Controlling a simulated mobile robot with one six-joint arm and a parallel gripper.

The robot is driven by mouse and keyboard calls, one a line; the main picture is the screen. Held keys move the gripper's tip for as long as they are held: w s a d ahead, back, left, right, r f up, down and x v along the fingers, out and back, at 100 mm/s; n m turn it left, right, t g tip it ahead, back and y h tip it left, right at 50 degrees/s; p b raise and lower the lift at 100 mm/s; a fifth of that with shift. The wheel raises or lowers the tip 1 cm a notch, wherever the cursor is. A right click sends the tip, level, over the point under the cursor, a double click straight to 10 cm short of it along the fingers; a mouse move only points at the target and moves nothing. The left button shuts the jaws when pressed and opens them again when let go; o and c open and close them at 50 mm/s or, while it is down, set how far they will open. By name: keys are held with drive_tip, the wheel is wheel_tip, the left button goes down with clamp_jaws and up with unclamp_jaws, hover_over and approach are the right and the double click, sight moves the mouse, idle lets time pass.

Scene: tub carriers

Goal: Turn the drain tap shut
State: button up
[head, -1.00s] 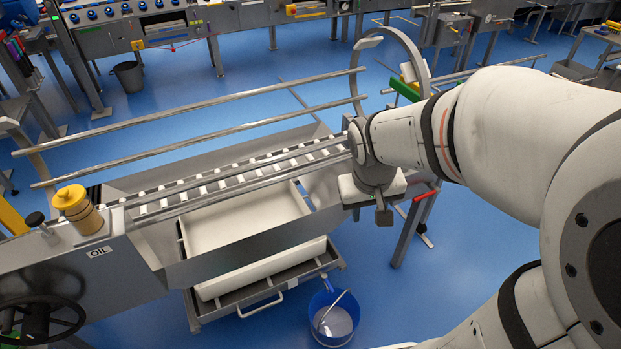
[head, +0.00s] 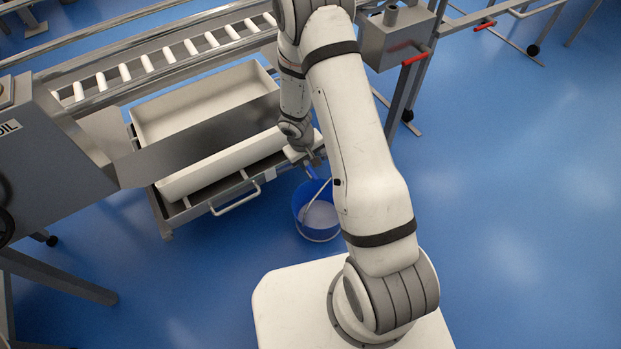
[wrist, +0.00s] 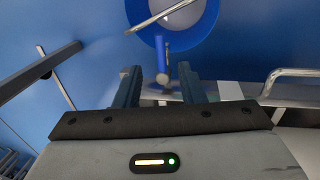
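The drain tap (wrist: 163,76) shows in the wrist view at the edge of the metal tub carrier, a small grey fitting with a blue lever (wrist: 160,52) pointing toward the bucket. In the head view a bit of the blue lever (head: 311,172) shows just under my gripper (head: 312,160). In the wrist view my gripper (wrist: 160,86) is open, its two dark fingers on either side of the tap in the picture. Nothing is held. I cannot tell whether a finger touches the lever. The blue bucket (head: 316,230) stands on the floor by the tap.
The white tub (head: 180,118) sits in the metal carrier, whose pull handle (head: 236,199) is close left of my gripper. It also shows in the wrist view (wrist: 292,72). The roller conveyor (head: 205,50) runs behind. Blue floor is clear at right.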

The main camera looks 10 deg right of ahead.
sight(314, 176)
drive_tip(key=f+b, duration=0.1)
drive_tip(key=f, duration=0.1)
drive_tip(key=d+f+b, duration=0.1)
drive_tip(key=f, duration=0.2)
drive_tip(key=f+b, duration=0.1)
drive_tip(key=f, duration=0.2)
drive_tip(key=shift+w+d, duration=0.15)
drive_tip(key=shift+w, duration=0.05)
drive_tip(key=shift+c, duration=0.2)
clamp_jaws()
